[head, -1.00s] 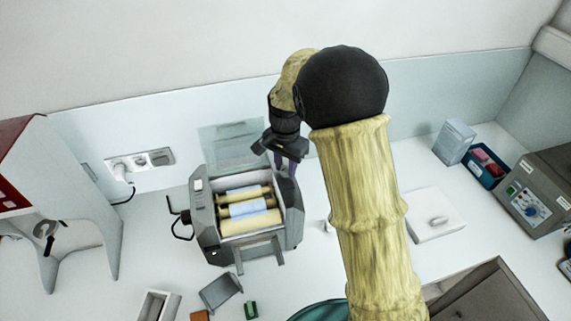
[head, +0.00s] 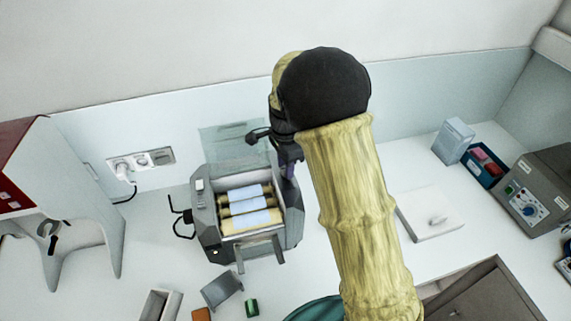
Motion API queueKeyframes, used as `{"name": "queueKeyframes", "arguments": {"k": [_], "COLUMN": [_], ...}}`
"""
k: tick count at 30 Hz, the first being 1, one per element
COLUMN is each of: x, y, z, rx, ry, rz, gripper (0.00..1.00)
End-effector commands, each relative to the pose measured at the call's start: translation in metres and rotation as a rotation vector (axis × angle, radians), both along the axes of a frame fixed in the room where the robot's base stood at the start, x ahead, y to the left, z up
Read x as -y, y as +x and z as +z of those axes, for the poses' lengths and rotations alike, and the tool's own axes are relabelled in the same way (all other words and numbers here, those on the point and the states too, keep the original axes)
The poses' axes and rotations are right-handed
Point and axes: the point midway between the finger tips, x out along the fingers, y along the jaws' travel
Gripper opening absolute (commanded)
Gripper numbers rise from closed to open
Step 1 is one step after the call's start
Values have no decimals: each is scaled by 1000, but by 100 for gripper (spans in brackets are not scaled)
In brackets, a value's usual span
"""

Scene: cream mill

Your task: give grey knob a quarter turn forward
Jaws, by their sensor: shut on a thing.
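The cream mill (head: 213,243) is a grey box with an open top, standing on the white bench left of centre. Inside lie three rollers (head: 246,206), pale yellow with light bluish patches facing up.
A power socket (head: 140,160) with a plug and black cable is on the back wall. A grey chute (head: 221,290) and a green piece (head: 252,308) lie in front of the mill. A white slab (head: 430,214) and boxes stand right. My arm crosses the middle.

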Motion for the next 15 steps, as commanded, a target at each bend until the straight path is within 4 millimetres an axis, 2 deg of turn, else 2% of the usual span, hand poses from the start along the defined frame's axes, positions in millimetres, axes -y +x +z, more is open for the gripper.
{"name": "queueKeyframes", "arguments": {"k": [5, 6, 9, 15], "x": [0, 0, 0, 0], "y": [2, 2, 2, 1], "z": [2, 2, 1, 1], "rx": [7, 7, 6, 3], "ry": [0, 0, 1, 0], "rz": [1, 1, 1, 2], "gripper": [7, 31, 51, 51]}}
